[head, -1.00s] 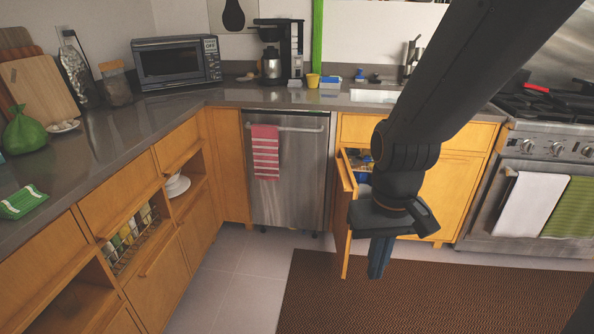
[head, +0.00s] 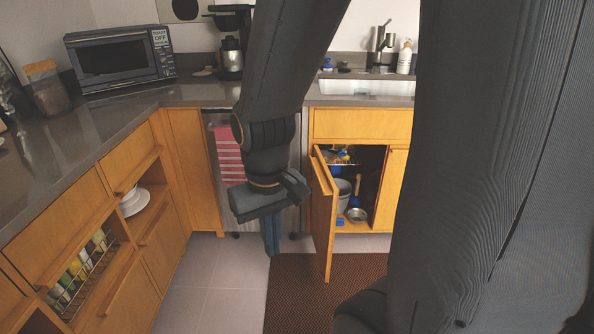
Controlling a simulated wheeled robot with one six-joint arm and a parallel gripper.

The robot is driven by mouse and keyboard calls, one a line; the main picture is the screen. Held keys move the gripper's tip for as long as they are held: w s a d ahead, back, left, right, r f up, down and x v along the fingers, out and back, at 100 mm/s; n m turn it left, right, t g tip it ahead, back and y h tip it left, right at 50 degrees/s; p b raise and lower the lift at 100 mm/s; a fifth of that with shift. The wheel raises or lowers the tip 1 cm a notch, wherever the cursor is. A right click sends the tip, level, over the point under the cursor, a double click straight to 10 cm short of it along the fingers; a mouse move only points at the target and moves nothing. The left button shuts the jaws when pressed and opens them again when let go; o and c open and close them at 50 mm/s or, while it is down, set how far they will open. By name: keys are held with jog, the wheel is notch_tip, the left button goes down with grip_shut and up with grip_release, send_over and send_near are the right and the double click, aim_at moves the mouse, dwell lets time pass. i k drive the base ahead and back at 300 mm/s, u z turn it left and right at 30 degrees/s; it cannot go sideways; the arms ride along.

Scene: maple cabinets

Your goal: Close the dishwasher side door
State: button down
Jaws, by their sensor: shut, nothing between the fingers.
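The wooden cabinet door (head: 322,215) beside the dishwasher stands open, swung out toward me from its left side under the sink counter. The dishwasher (head: 293,220) is steel, with a red striped towel (head: 229,155) on it, and is mostly hidden behind my arm. My gripper (head: 271,238) points down, shut and empty, in front of the dishwasher. It is left of the open door in the picture, with a visible gap between them.
Inside the open cabinet are a grey bucket (head: 343,194), a metal bowl (head: 357,215) and other items. A brown mat (head: 300,290) lies on the floor under the door. My arm hides the right side. Tiled floor (head: 205,285) is clear at left.

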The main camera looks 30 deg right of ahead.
aim_at(325, 192)
jog(key=z, duration=0.4)
jog(key=i, duration=0.85)
jog(key=z, duration=0.65)
